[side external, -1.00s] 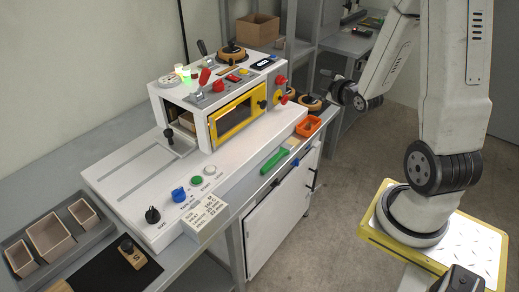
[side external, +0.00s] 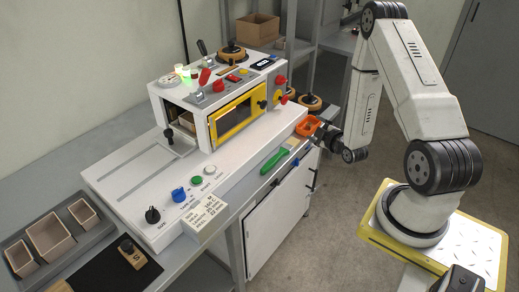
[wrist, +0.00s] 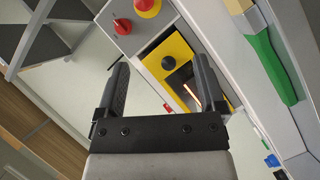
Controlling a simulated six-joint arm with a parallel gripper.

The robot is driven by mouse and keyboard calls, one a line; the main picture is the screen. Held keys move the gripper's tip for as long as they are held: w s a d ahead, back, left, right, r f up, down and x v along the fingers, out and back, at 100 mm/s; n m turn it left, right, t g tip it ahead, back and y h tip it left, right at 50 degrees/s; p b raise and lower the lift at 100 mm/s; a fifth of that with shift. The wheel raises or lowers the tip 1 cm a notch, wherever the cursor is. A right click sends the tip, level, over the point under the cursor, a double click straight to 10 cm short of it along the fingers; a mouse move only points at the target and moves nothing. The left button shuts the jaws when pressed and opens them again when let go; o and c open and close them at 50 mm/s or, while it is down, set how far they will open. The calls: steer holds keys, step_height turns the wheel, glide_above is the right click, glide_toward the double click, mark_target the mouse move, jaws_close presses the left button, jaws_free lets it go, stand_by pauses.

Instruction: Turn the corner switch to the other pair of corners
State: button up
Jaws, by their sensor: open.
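A blue knob (side external: 179,195) stands on the front of the white machine's deck (side external: 120,180). Its lettering is too small to read surely, so I cannot confirm it is the corner switch. A black knob (side external: 152,215) marked SIZE is to its left. A green button (side external: 196,181) and a white button (side external: 209,170) are to its right. My gripper (side external: 316,137) is off the deck's right end, near the orange bin, well away from the blue knob. In the wrist view my gripper (wrist: 160,68) is open and empty, facing the yellow-framed door (wrist: 177,75).
The machine's box carries a yellow-framed window (side external: 237,116), a red knob (side external: 280,81) and levers on top. An orange bin (side external: 307,125) and a green-handled tool (side external: 272,161) lie along the front ledge. Trays (side external: 50,243) are at lower left. The air above the deck's front is clear.

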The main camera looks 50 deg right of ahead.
glide_toward(297, 163)
steer(key=w, duration=0.1)
steer(key=shift+w+d+f, duration=0.2)
steer(key=shift+w+d, duration=0.05)
steer(key=shift+d, duration=0.1)
steer(key=shift+w, duration=0.1)
steer(key=shift+x, duration=3.8)
jaws_close()
